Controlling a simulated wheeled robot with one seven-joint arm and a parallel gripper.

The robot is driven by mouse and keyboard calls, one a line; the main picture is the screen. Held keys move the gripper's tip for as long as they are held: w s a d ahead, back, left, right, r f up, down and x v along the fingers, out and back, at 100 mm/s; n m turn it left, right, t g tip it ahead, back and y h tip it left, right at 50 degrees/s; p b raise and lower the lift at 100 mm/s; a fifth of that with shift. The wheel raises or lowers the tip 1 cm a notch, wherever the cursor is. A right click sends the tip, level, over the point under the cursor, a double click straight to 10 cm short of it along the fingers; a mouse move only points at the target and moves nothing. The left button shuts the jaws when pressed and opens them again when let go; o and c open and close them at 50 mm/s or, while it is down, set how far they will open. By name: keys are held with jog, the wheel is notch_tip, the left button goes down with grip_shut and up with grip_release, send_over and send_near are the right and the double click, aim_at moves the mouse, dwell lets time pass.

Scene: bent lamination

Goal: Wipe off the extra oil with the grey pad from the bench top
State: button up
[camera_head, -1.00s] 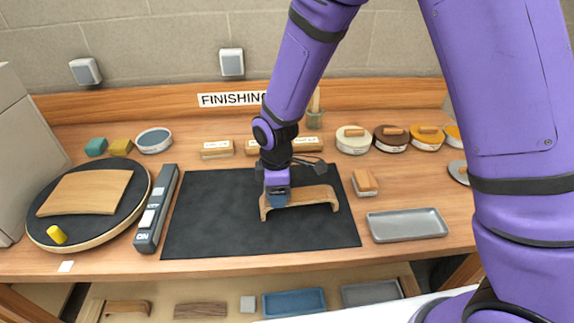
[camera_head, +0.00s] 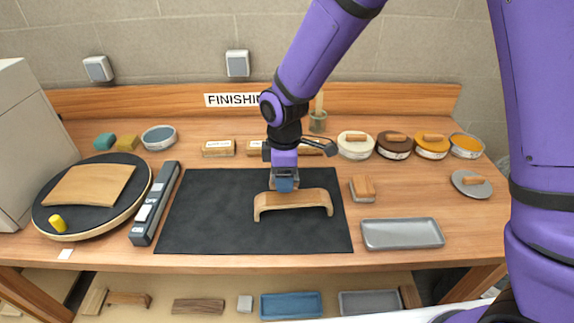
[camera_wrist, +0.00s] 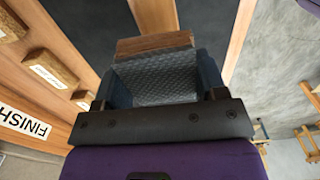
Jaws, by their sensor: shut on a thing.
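A bent wooden piece (camera_head: 294,202) stands arched on the black mat (camera_head: 205,215), just in front of the gripper in the head view. I cannot tell whether the pad touches it. The bench top (camera_head: 440,205) is bare wood around the mat; I cannot make out oil on it.
A round turntable (camera_head: 125,207) with a curved board and a grey switch bar (camera_head: 153,205) are left of the mat. A wood-topped block (camera_head: 362,188) and a grey tray (camera_head: 402,234) are right. Several tins (camera_head: 355,145) line the back. An open drawer (camera_head: 225,290) is below.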

jog(key=shift+r, duration=1.1)
